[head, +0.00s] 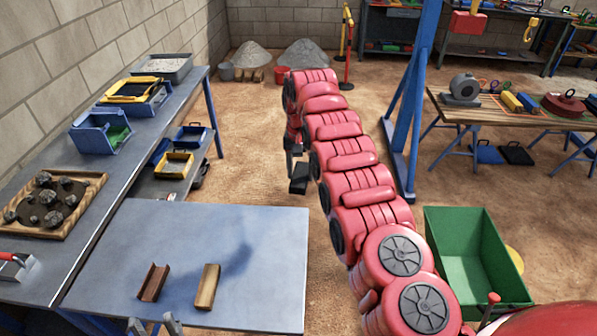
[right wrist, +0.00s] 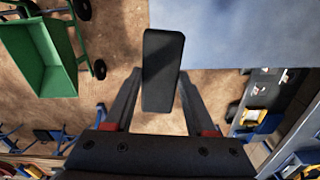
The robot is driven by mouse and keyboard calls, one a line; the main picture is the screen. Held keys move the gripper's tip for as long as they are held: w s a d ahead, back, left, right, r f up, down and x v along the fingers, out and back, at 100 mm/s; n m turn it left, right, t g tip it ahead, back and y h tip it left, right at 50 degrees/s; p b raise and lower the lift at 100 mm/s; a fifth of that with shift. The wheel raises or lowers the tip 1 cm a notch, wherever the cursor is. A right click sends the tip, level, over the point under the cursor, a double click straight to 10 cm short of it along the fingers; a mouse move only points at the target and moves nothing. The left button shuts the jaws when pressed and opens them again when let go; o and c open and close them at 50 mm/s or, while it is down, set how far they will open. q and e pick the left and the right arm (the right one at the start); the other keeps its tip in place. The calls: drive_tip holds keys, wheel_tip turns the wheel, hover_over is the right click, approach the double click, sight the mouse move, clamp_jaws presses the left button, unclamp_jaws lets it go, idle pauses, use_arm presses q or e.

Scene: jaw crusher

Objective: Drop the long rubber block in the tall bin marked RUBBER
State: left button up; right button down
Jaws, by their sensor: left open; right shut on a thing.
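The long rubber block (right wrist: 162,70) is black. My right gripper (right wrist: 160,76) is shut on it, with a finger on each side, in the right wrist view. In the head view the dark block (head: 299,178) hangs below my right gripper (head: 296,152), above the dirt floor just past the blue-grey table's far right corner. My left gripper (head: 153,326) is open and empty at the bottom edge of the head view; only its fingertips show. No bin with a readable RUBBER mark is visible in either view.
The blue-grey table (head: 235,262) holds a rusty channel piece (head: 152,282) and a wooden block (head: 207,287). A green open container (head: 468,255) stands on the floor at right; it also shows in the right wrist view (right wrist: 45,62). A blue post (head: 408,120) rises beyond my right arm.

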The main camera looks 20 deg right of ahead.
drive_tip(key=shift+d, duration=0.2)
drive_tip(key=shift+a, duration=0.25)
drive_tip(key=shift+s+d, duration=0.1)
drive_tip(key=shift+d, duration=0.15)
drive_tip(key=shift+n, duration=0.3)
drive_tip(key=shift+a, duration=0.1)
drive_tip(key=shift+s+r+n+b, duration=0.1)
drive_tip(key=shift+r+n+b, duration=0.05)
drive_tip(key=shift+n+b, duration=0.2)
